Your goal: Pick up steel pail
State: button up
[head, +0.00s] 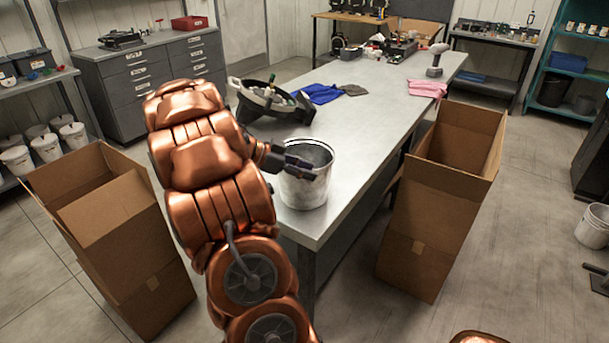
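The steel pail (308,193) stands upright near the front end of the long grey workbench (362,133). It is light grey, and its open top shows a grey inside. My copper-coloured arm reaches up from the bottom of the head view, and my dark gripper (299,163) is at the pail's left rim. The gripper overlaps the pail's upper left side in the picture. I cannot tell whether its fingers straddle the wall, touch it or are closed on it. The arm hides part of the bench left of the pail.
A dark round seed-meter-like part (270,100) lies behind the pail, with blue cloth (320,93), pink cloth (427,89) and a drill (436,62) farther back. Tall open cardboard boxes stand at left (135,255) and right (420,225) of the bench. Bare bench lies right of the pail.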

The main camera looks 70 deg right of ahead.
jog(key=shift+s, duration=0.1)
grip_shut()
dwell(0.8)
